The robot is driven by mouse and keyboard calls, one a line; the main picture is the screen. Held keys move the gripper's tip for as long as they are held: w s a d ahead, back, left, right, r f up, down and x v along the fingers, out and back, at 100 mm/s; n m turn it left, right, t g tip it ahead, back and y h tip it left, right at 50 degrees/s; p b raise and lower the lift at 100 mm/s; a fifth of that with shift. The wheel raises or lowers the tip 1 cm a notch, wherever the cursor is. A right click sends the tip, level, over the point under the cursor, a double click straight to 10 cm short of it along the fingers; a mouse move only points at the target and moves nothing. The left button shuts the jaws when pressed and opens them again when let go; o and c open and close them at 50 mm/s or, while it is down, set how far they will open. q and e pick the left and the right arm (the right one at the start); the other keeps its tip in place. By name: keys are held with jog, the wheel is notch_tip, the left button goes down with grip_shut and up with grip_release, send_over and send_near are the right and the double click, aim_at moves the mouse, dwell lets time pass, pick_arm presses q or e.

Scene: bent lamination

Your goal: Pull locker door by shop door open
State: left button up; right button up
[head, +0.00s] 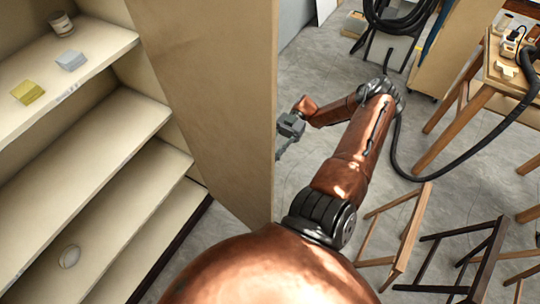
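The locker (60,165) stands open at the left, its shelves in plain sight. Its tan door (215,100) is swung out from the front, and its free vertical edge is near the picture's middle. My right arm reaches up and bends back left on the far side of that edge. My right gripper (283,150) is beside the door edge, its fingers pointing down and left. It is small and partly hidden by the door, so I cannot tell its opening or whether it touches the door. My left gripper is not in view.
Shelves hold a tin (60,24), a grey block (71,60), a yellow block (27,92) and a round pale item (69,256). Wooden stools (407,235) and a workbench (485,95) stand right. A black hose (437,177) hangs there. Grey floor (310,70) is clear beyond the door.

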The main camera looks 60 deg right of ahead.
jog(key=shift+d, duration=0.1)
jog(key=d, duration=0.7)
jog(key=shift+s+d, duration=0.15)
jog(key=shift+d, duration=0.05)
dwell(0.4)
